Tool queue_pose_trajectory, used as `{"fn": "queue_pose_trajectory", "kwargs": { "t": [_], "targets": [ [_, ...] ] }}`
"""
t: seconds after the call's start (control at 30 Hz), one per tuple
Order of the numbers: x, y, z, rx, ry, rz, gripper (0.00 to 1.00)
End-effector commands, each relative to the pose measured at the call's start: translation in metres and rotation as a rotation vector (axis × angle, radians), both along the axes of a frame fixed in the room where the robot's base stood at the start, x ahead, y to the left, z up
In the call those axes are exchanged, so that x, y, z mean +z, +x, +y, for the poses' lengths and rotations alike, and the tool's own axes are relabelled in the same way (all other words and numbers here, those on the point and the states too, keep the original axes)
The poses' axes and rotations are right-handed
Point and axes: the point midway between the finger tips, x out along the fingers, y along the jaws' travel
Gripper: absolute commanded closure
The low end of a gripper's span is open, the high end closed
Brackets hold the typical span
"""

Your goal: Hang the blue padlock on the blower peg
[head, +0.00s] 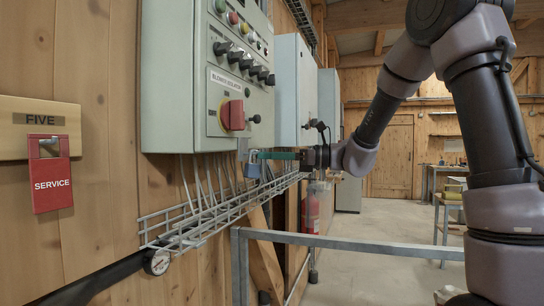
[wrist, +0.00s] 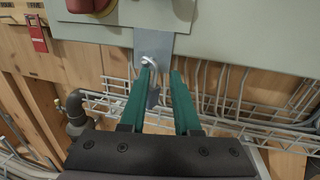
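The blue padlock (wrist: 153,97) hangs upright with its silver shackle at the grey metal tab (wrist: 154,44) under the blower isolator box. In the head view the padlock (head: 252,171) shows just below the tab (head: 243,149). The shackle appears to be on the tab's peg, but the peg itself is too small to make out. My gripper (wrist: 160,71) has its two green fingers apart, with the padlock between them, close to the left finger and with a clear gap to the right one. In the head view my gripper (head: 262,155) reaches in from the right.
The blower isolator box (head: 205,75) with a red rotary switch (head: 233,115) is directly above. A wire cable tray (head: 200,217) runs just below the padlock. A red service tag (head: 50,185) hangs at far left. A grey rail (head: 350,245) crosses in front.

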Motion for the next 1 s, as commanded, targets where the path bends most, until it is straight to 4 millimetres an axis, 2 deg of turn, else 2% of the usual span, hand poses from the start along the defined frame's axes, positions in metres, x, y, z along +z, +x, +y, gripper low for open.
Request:
{"fn": "queue_pose_trajectory", "kwargs": {
  "t": [0.03, 0.37, 0.5, 0.57, 0.9, 1.0],
  "targets": [
    [-0.01, -0.01, 0.012, 0.033, -0.021, 0.006, 0.57],
    [-0.012, -0.011, 0.012, 0.034, -0.023, 0.008, 0.57],
    [-0.011, -0.01, 0.006, 0.031, -0.021, 0.008, 0.57],
    [-0.01, -0.011, -0.002, 0.029, -0.019, 0.006, 0.57],
    [-0.004, -0.014, -0.076, 0.005, -0.003, 0.002, 0.57],
    [-0.003, -0.016, -0.092, 0.003, 0.0, 0.002, 0.57]
  ]
}}
